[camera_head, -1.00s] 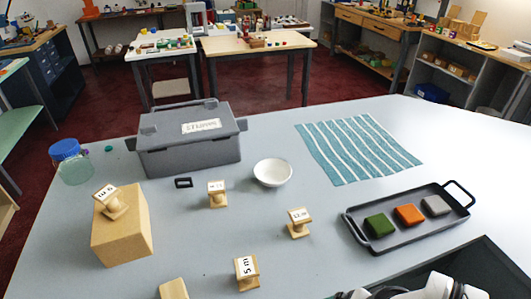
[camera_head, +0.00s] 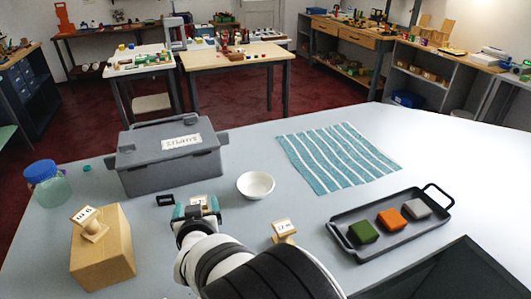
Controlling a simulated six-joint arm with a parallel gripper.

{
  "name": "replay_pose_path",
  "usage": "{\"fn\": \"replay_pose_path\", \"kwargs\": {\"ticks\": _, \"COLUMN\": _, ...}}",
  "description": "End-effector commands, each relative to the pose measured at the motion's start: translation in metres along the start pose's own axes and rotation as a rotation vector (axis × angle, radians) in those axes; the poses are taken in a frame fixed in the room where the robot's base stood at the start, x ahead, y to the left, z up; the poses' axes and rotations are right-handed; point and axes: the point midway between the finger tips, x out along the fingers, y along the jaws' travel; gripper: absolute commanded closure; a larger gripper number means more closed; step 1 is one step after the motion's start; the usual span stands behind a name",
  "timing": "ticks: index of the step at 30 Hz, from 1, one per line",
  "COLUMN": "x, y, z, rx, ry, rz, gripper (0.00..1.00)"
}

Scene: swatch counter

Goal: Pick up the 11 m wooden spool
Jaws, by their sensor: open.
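Several wooden spools with white labels show in the head view, and I cannot read surely which says 11 m. My gripper (camera_head: 196,210), with teal fingertips, is open at one spool (camera_head: 199,201) in front of the grey box; its label shows between the fingertips and its lower part is hidden. I cannot tell whether they touch. A second spool (camera_head: 285,231) stands to the right, its lower part hidden by my arm. A third spool (camera_head: 90,223) sits on a wooden block (camera_head: 104,258) at the left.
A grey lidded box (camera_head: 170,165), a small black frame (camera_head: 165,200) and a white bowl (camera_head: 255,186) are nearby. A blue-lidded jar (camera_head: 46,187) is at left. A striped cloth (camera_head: 338,160) and a black tray (camera_head: 340,243) with three coloured swatches lie right.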

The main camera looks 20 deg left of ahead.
Motion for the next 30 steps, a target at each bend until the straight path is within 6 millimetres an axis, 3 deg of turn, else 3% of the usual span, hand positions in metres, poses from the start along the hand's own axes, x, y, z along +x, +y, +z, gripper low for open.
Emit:
{"fn": "replay_pose_path", "kwargs": {"ticks": 12, "x": 0.06, "y": 0.004, "z": 0.005, "rx": 0.001, "ry": 0.0, "rz": 0.001, "gripper": 0.12}}
{"fn": "replay_pose_path", "kwargs": {"ticks": 19, "x": 0.062, "y": 0.004, "z": 0.005, "rx": 0.0, "ry": 0.0, "rz": 0.0, "gripper": 0.14}}
{"fn": "replay_pose_path", "kwargs": {"ticks": 30, "x": 0.061, "y": 0.004, "z": 0.005, "rx": 0.0, "ry": 0.0, "rz": 0.0, "gripper": 0.81}}
